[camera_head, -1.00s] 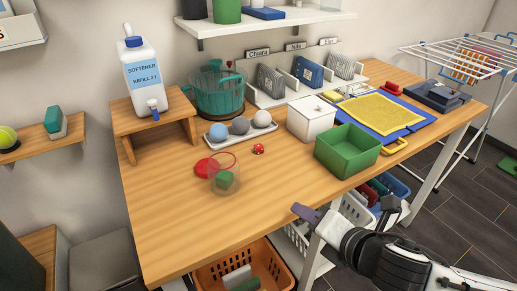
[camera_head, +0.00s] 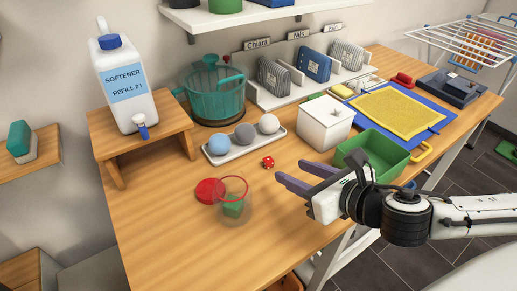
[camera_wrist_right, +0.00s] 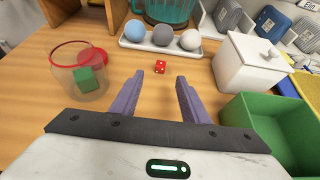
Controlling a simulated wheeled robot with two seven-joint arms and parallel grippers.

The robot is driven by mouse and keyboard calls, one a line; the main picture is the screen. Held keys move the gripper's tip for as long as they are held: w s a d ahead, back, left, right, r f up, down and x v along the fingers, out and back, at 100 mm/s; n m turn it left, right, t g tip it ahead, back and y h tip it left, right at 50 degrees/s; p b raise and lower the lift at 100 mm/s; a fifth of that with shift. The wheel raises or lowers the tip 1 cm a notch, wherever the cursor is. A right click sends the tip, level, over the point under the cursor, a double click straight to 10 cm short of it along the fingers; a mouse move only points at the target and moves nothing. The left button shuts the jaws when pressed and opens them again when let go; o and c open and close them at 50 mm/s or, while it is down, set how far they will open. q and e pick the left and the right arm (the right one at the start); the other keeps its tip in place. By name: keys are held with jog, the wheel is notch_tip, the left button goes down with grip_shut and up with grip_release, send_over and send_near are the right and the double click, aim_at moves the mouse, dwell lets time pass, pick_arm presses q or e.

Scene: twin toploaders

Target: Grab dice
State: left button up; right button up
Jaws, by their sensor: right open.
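A small red die (camera_head: 268,162) with white pips lies on the wooden table (camera_head: 165,240), in front of the tray of balls. In the right wrist view the red die (camera_wrist_right: 160,67) lies beyond the fingertips, roughly in line with the gap between them. My right gripper (camera_head: 289,174) is open with purple fingers and nothing between them. It is above the table, apart from the die. In the right wrist view its fingertips (camera_wrist_right: 160,76) point toward the die. A green block (camera_head: 233,208) is inside a clear cup with a red rim (camera_head: 232,187). My left gripper is not in view.
A red disc (camera_head: 207,190) lies beside the cup. A white tray (camera_head: 217,160) with three balls stands behind the die. A white lidded box (camera_head: 325,124) and a green bin (camera_head: 384,150) stand to the right. The front left table is clear.

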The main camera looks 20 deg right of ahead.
aim_at(270, 160)
jog(key=shift+b+x, duration=1.3)
jog(key=shift+b, duration=1.15)
jog(key=shift+p+x, duration=0.4)
jog(key=shift+x, duration=0.45)
jog(key=shift+w+f, duration=0.1)
jog(key=shift+w, duration=0.3)
jog(key=x, duration=0.5)
jog(key=shift+d+f, duration=0.1)
jog(key=shift+f, duration=0.05)
jog(key=shift+c, duration=0.3)
grip_shut()
